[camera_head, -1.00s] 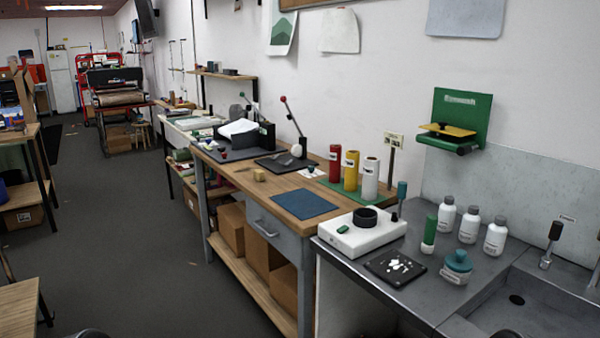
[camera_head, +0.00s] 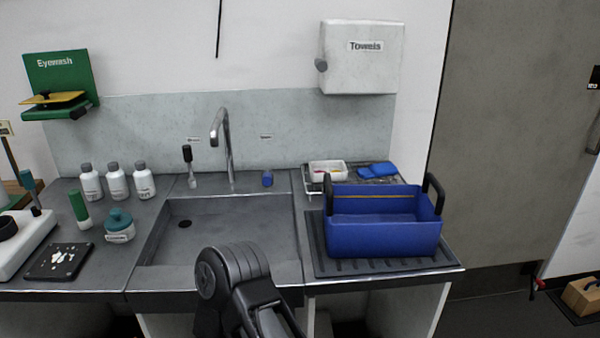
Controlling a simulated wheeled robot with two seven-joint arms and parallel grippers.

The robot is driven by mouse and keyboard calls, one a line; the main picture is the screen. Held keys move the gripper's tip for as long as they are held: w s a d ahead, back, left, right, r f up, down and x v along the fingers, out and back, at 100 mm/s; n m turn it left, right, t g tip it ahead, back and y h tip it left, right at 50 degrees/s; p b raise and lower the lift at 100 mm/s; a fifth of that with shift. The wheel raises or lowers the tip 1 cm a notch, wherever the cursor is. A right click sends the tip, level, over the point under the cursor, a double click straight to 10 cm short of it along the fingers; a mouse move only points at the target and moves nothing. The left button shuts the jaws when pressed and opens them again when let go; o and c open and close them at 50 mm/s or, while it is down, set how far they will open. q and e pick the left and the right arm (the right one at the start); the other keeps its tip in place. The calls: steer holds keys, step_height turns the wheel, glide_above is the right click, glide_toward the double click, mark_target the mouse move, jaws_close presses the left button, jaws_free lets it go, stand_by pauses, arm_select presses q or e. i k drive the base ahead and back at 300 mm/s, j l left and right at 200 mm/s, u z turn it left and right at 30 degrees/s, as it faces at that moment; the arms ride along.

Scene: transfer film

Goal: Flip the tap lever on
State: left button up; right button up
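The tap is a curved chrome spout (camera_head: 221,140) standing behind the grey sink (camera_head: 215,222). A lever with a black handle (camera_head: 187,154) on a metal base stands upright to the left of the spout. Small labels on the wall behind are too small to read. No water shows at the spout. A dark part of one of my arms rises from the bottom edge in front of the sink; neither of my grippers shows.
A blue tote (camera_head: 384,238) with black handles stands on a ribbed mat right of the sink. White bottles (camera_head: 117,182), a teal-lidded jar (camera_head: 119,227) and a green-capped tube (camera_head: 80,211) stand to the left. A towel dispenser (camera_head: 361,57) hangs above. The sink basin is empty.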

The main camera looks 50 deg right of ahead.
mark_target(268, 176)
steer(key=z, duration=1.55)
